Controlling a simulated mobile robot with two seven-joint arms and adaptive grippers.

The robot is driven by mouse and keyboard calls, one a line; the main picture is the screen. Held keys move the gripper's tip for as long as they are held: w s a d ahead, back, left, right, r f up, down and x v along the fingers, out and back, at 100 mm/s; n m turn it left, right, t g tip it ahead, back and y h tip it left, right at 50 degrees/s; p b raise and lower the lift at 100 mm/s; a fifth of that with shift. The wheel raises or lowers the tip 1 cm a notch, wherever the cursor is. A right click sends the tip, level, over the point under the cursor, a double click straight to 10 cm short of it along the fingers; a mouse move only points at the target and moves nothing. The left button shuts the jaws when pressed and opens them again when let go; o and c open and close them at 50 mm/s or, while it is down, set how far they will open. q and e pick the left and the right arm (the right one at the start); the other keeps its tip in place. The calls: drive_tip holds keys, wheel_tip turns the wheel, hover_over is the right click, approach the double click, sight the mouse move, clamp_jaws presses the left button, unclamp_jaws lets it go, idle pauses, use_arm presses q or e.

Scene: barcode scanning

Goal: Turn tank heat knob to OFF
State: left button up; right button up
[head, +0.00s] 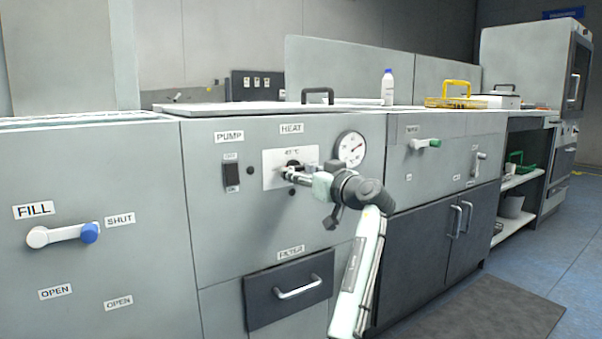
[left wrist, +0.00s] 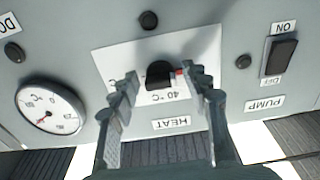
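The black tank heat knob (left wrist: 159,74) sits on a white plate (left wrist: 115,62) marked HEAT and 40 °C, seen upside down in the left wrist view. A small red mark shows just right of the knob. My left gripper (left wrist: 160,77) is open, with one finger on each side of the knob and gaps between. I cannot tell whether the fingertips touch the plate. In the head view my left gripper (head: 288,172) is at the heat plate (head: 272,176) and partly covers the knob (head: 294,164). The knob's exact setting is unclear. My right gripper is not in view.
The PUMP switch (head: 231,177) is left of the heat plate and a round gauge (head: 351,148) is right of it. A drawer (head: 290,290) is below. A lever with a blue end (head: 89,233) sticks out at the far left. The worktop holds a white bottle (head: 387,88).

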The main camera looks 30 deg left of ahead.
use_arm(q)
drive_tip(key=v, duration=1.2)
idle(0.5)
